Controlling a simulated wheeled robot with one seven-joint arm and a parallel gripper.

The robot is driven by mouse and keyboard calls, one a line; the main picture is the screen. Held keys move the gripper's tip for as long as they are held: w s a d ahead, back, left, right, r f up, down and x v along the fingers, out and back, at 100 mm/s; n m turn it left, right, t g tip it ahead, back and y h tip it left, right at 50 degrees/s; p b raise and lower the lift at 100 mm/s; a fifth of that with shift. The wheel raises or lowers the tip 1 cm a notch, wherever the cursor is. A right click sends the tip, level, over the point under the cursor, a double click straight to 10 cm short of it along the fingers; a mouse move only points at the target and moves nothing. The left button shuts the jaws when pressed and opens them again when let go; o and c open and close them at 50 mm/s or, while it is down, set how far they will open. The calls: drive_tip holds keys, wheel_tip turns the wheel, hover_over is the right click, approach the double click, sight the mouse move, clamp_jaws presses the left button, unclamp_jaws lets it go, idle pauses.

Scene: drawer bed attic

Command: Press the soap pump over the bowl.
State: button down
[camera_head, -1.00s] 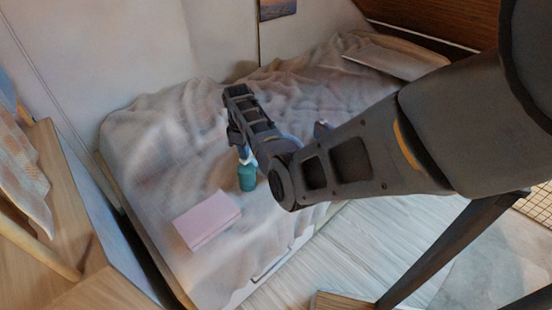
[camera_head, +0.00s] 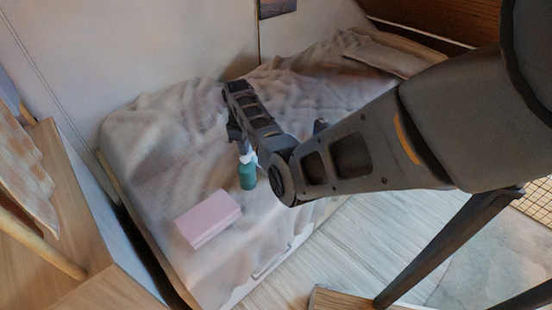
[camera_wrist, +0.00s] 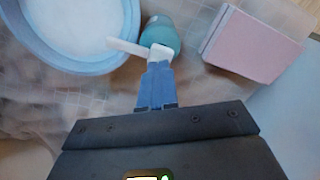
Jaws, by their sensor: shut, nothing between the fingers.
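The teal soap bottle (camera_head: 248,177) with a white pump top stands on the bed beside the pink box. In the wrist view, the bottle (camera_wrist: 160,33) is seen from above, with its white pump head (camera_wrist: 162,52) and a spout pointing left over the bowl's rim. The light blue bowl (camera_wrist: 128,42) holds something white and foamy. My arm hides most of it in the head view. My gripper (camera_wrist: 157,68) is shut and empty, its blue fingertips at the pump head. I cannot tell whether they touch it.
A pink box (camera_head: 208,218) lies on the bed; it also shows right of the bottle in the wrist view (camera_wrist: 254,45). The rumpled bedding (camera_head: 150,140) is mostly clear. A wooden piece of furniture (camera_head: 65,220) stands at the left.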

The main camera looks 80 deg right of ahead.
wheel_tip(320, 180, up, 5)
drive_tip(key=p, duration=0.3)
drive_tip(key=shift+r, duration=0.2)
idle(0.4)
drive_tip(key=s+a+f+t+h, duration=0.25)
drive_tip(key=a+f, duration=0.35)
drive_tip(key=a, duration=0.3)
drive_tip(key=s+a+f+t+h, duration=0.1)
drive_tip(key=s+a+f, duration=0.4)
drive_tip(key=a, duration=0.4)
drive_tip(key=s+a+r+t, duration=0.2)
drive_tip(key=s+a, duration=0.2)
drive_tip(key=a, duration=0.3)
drive_tip(key=s+a+r+t, duration=0.2)
drive_tip(key=s+a+t, duration=0.15)
drive_tip(key=a, duration=0.25)
drive_tip(key=s+a+r+t+y, duration=0.1)
drive_tip(key=s+a+r, duration=0.3)
drive_tip(key=r, duration=0.4)
drive_tip(key=s+a+r+t+y, duration=0.1)
drive_tip(key=s+a+r+t, duration=0.2)
drive_tip(key=r, duration=0.6)
drive_tip(key=s+a+r+t+y+b, duration=0.1)
drive_tip(key=s+a+r+t, duration=0.1)
drive_tip(key=s+a+r, duration=0.3)
wheel_tip(320, 180, up, 4)
drive_tip(key=shift+s+a+r, duration=0.15)
drive_tip(key=shift+s+r, duration=0.05)
drive_tip(key=shift+s, duration=0.5)
